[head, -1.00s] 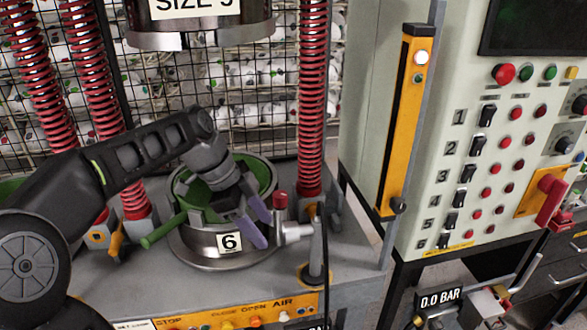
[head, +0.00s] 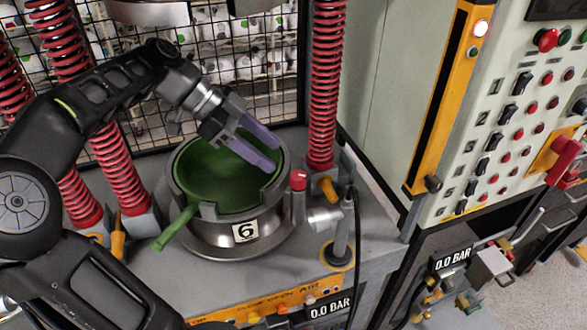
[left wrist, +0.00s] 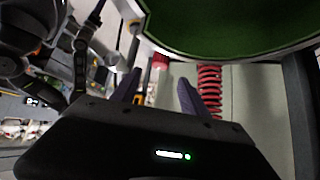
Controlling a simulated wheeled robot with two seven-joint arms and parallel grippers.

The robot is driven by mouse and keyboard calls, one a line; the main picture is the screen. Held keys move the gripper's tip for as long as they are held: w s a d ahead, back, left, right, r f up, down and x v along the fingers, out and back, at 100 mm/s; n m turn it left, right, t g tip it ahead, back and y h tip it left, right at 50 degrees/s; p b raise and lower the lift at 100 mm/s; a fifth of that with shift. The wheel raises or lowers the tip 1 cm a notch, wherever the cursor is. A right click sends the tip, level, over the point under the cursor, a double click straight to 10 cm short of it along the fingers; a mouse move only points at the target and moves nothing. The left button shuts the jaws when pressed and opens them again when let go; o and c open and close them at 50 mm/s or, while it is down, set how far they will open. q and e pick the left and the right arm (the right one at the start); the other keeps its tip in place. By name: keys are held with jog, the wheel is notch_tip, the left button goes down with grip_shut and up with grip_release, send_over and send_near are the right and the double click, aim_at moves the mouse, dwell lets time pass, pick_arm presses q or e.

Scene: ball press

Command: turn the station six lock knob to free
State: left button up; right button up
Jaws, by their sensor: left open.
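Station six is a round steel cup (head: 236,240) with a green inside (head: 205,170) and a "6" label on its front. A red-capped knob (head: 298,180) stands at the cup's right side beside a silver fitting. Which part is the lock knob, and its setting, I cannot read for certain. My left gripper (head: 268,152) is open and empty, its purple fingers over the right part of the cup, up and left of the red cap. In the left wrist view the red cap (left wrist: 160,60) shows beyond and between the fingers (left wrist: 158,90). My right gripper is not seen.
A green handle (head: 175,228) sticks out at the cup's front left. Red springs (head: 325,90) on posts stand behind. An orange handle (head: 328,188) and a black hose (head: 353,250) are right of the knob. A switch panel (head: 510,110) stands farther right.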

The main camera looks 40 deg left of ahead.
aim_at(297, 175)
pick_arm(q)
jog(key=b+x, duration=0.3)
jog(key=b, duration=0.1)
jog(key=shift+s+a+f, duration=0.1)
jog(key=shift+f, duration=0.2)
jog(key=x, duration=0.1)
jog(key=p+x, duration=0.1)
jog(key=x, duration=0.1)
jog(key=shift+d+r, duration=0.15)
jog(key=shift+d, duration=0.15)
jog(key=shift+w+d+f, duration=0.25)
jog(key=shift+w+f, duration=0.15)
jog(key=shift+f, duration=0.05)
grip_shut()
